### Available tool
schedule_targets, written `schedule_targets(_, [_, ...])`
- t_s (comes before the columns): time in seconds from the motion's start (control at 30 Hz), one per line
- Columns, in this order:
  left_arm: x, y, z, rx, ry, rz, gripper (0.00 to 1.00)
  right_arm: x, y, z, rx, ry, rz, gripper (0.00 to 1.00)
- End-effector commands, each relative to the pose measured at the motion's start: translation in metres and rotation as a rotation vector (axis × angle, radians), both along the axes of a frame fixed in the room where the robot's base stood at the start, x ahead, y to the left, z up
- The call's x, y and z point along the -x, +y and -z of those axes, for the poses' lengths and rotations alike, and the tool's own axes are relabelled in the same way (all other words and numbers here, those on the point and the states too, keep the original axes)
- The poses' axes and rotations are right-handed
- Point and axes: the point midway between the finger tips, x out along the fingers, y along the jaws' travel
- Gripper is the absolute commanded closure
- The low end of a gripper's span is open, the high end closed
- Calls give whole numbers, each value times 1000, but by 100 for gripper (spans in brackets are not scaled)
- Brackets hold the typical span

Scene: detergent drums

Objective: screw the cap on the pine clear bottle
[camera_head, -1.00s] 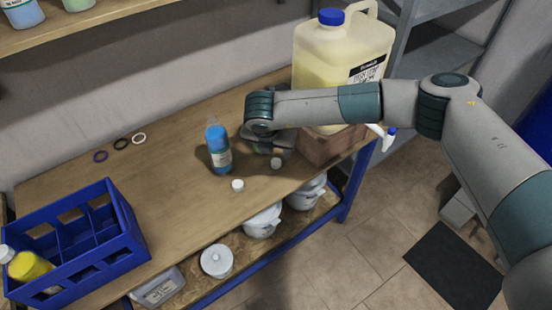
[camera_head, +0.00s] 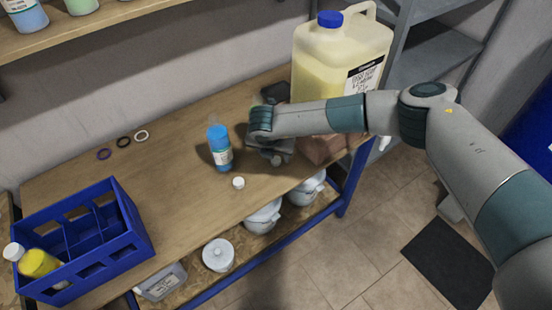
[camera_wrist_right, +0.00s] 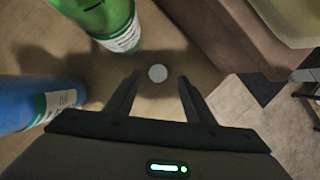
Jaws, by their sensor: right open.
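A green bottle (camera_wrist_right: 115,25) stands at the upper left of the right wrist view; its label cannot be read and its top is out of frame. My right gripper (camera_head: 272,150) points down over the bench and holds nothing. A second white cap (camera_head: 238,183) lies in front of a blue bottle (camera_head: 220,155). My left gripper is not in view.
The blue bottle (camera_wrist_right: 40,105) is close on the left in the wrist view. A brown box (camera_head: 320,150) is at the right, by a big yellow canister (camera_head: 335,65). A blue crate (camera_head: 130,215) stands at the left. Several rings lie at the back.

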Motion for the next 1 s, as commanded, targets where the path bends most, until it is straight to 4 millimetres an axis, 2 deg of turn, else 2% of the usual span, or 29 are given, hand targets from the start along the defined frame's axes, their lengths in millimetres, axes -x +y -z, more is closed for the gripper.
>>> schedule_targets(0.03, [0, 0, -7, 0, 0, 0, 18, -2, 0, 1, 2, 0, 1, 52])
schedule_targets(0.17, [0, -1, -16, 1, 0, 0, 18, -9, 2, 12, 2, 0, 1, 52])
schedule_targets(0.4, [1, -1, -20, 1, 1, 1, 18, -16, -1, 31, 1, -1, 1, 52])
schedule_targets(0.93, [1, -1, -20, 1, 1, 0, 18, -17, -1, 33, 0, -1, 0, 52])
schedule_targets(1.0, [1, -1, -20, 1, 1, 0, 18, -17, -1, 33, 0, -1, 0, 68])
